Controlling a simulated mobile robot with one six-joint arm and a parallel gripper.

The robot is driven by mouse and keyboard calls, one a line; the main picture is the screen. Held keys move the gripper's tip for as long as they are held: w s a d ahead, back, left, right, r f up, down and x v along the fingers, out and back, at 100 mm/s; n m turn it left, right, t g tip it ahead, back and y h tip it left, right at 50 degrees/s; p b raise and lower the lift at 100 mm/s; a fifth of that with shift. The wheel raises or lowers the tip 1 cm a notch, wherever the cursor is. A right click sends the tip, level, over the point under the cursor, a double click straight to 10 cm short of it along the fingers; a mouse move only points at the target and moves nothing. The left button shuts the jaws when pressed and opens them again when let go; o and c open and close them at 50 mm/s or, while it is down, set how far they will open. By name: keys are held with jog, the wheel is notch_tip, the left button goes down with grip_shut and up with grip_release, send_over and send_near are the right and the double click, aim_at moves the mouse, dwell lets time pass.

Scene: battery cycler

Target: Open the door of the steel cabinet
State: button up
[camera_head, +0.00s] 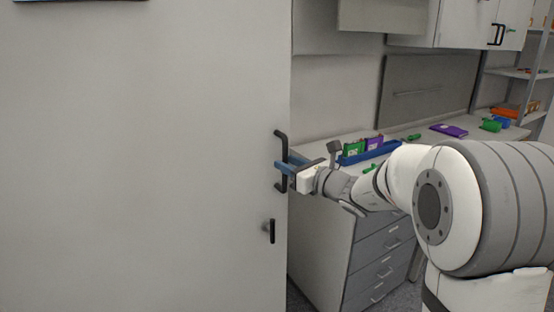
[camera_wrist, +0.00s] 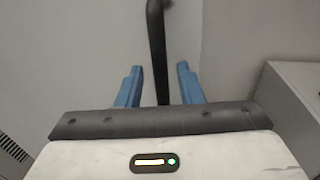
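The steel cabinet's door (camera_head: 140,160) is a large pale grey panel filling the left half of the head view, and it looks closed. A black vertical bar handle (camera_head: 281,140) sits near its right edge, with a small lock or latch (camera_head: 270,231) below it. My gripper (camera_head: 284,163) is at the bar handle. In the wrist view my gripper (camera_wrist: 158,84) has its blue fingers apart, with the black bar handle (camera_wrist: 156,40) running between them. Clear gaps show on both sides of the bar, so the fingers do not grip it.
Right of the door stands a workbench with grey drawers (camera_head: 382,245). On it are a blue tray (camera_head: 368,152), green and purple packs, and a purple item (camera_head: 449,130). My arm reaches in front of the bench. White wall cabinets (camera_head: 465,25) hang above.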

jog(key=shift+x, duration=0.95)
jog(key=shift+c, duration=0.4)
grip_shut()
